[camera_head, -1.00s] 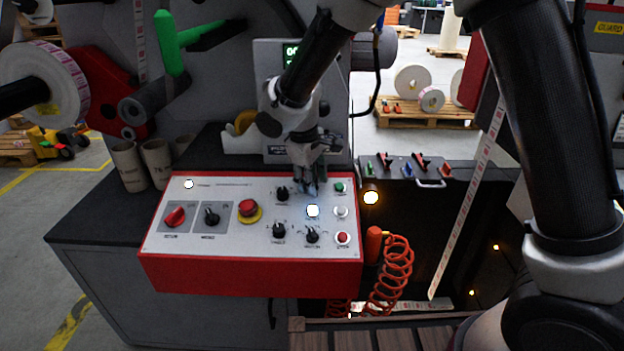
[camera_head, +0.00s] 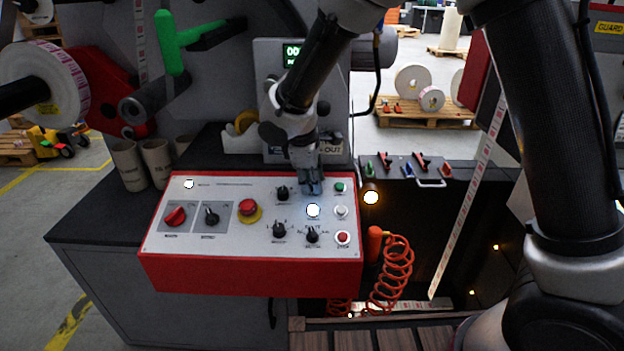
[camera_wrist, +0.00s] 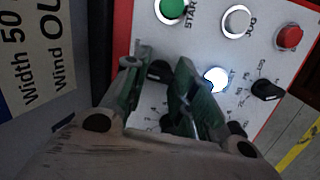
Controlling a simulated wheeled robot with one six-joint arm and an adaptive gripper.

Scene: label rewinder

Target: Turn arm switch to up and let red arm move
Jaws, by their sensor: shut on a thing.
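The red and white control panel (camera_head: 225,240) carries several black knobs, buttons and lights. My gripper (camera_head: 311,188) is at its upper right, pointing down at the panel. In the wrist view my gripper (camera_wrist: 158,65) has its green fingers on either side of a black knob (camera_wrist: 158,73), shut on it. This knob lies beside the green START button (camera_wrist: 172,8) and the lit white light (camera_wrist: 215,79). The fingers hide it in the head view, and its label and pointing direction cannot be read. The red arm (camera_head: 100,90) is at the upper left, behind the label roll.
A red emergency button (camera_head: 248,208), a red switch (camera_head: 175,216) and other knobs are on the panel's left and middle. A coiled orange hose (camera_head: 392,272) hangs right of the panel. A grey display box (camera_head: 268,90) stands behind my gripper.

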